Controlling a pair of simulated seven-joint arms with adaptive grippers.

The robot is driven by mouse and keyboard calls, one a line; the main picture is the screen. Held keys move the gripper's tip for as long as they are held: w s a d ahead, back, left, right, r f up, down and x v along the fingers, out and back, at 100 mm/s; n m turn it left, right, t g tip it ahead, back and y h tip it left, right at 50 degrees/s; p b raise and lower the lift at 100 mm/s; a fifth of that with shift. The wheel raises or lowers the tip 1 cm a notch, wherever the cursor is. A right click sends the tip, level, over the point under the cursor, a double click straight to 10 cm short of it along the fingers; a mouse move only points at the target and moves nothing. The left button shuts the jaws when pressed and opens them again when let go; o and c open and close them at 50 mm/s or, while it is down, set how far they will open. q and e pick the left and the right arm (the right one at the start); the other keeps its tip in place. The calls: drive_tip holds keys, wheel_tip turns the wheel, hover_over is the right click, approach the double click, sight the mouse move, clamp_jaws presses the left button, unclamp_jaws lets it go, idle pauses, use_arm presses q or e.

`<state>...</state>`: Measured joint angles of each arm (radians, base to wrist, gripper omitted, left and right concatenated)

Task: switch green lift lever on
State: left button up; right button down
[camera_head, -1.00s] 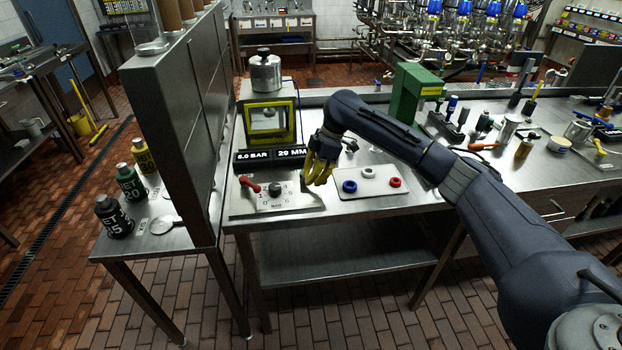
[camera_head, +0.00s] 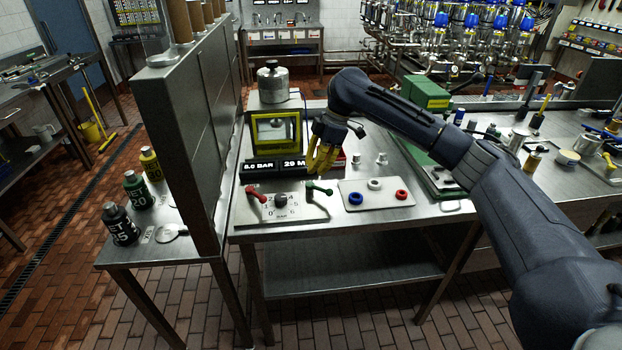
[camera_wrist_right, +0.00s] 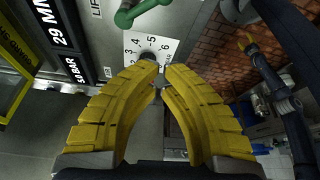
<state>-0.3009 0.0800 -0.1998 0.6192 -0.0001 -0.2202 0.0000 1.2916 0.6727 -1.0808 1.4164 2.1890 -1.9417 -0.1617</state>
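The green lever (camera_head: 319,188) is at the right end of a light control plate (camera_head: 285,212) on the steel bench. In the head view its handle lies slanted across the plate's upper right. Part of it shows at the top of the wrist view (camera_wrist_right: 140,10). My right gripper (camera_head: 322,166) hangs just above and behind the green lever, apart from it. In the right wrist view its yellow fingertips (camera_wrist_right: 161,70) are drawn nearly together with nothing between them, pointing toward the numbered dial.
A red lever (camera_head: 256,194) and a black knob (camera_head: 281,199) share the plate. Behind stand black displays (camera_head: 260,166) and a yellow-framed press (camera_head: 275,133). A tray (camera_head: 376,204) with coloured rings lies to the right. A tall steel partition (camera_head: 188,130) rises left.

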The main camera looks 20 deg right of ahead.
drive_tip(key=shift+v, duration=0.85)
